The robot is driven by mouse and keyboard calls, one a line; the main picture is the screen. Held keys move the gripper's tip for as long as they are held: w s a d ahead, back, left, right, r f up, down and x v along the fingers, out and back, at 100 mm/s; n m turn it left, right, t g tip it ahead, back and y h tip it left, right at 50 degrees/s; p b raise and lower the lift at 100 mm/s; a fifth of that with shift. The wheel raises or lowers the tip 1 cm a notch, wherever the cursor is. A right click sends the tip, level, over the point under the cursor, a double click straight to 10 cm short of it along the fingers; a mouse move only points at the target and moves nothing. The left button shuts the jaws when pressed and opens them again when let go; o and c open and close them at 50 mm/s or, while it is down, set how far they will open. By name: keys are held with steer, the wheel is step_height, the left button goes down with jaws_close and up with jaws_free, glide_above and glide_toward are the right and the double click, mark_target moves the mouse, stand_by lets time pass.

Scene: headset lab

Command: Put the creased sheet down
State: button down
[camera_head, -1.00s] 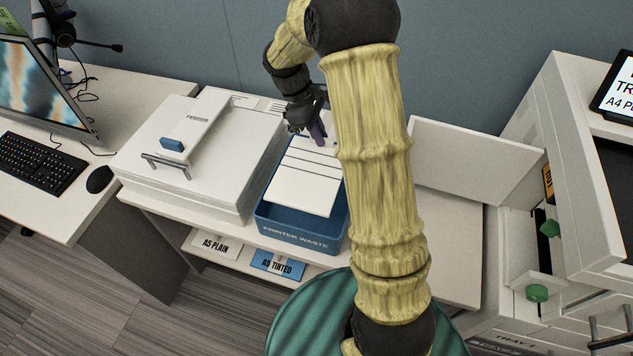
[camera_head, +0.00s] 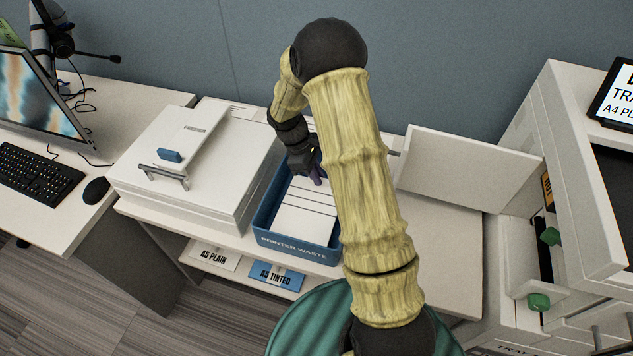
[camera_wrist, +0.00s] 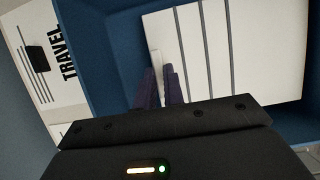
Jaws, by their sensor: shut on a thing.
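The creased sheet (camera_head: 303,220) is white with several dark parallel lines across it. It lies within the walls of the blue bin (camera_head: 298,247) marked PRINTER WASTE. My gripper (camera_head: 316,174) reaches down into the bin from the back, its fingers shut on the sheet's edge. In the wrist view the purple fingers (camera_wrist: 161,88) pinch the sheet (camera_wrist: 265,50) near its left side, with the blue bin wall (camera_wrist: 105,60) beside it. I cannot tell whether the sheet touches the bin floor. My arm hides part of the bin's right side.
A white printer-like unit (camera_head: 200,165) with a handle stands left of the bin. A white panel (camera_head: 470,170) stands to the right. Below are shelf labels A5 PLAIN (camera_head: 214,257) and A5 TINTED (camera_head: 276,275). A printed TRAVEL paper (camera_wrist: 50,70) lies outside the bin in the wrist view.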

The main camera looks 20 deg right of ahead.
steer(key=shift+f, duration=1.8)
steer(key=shift+f, duration=0.1)
steer(key=c, duration=1.5)
jaws_free()
steer(key=v, duration=1.2)
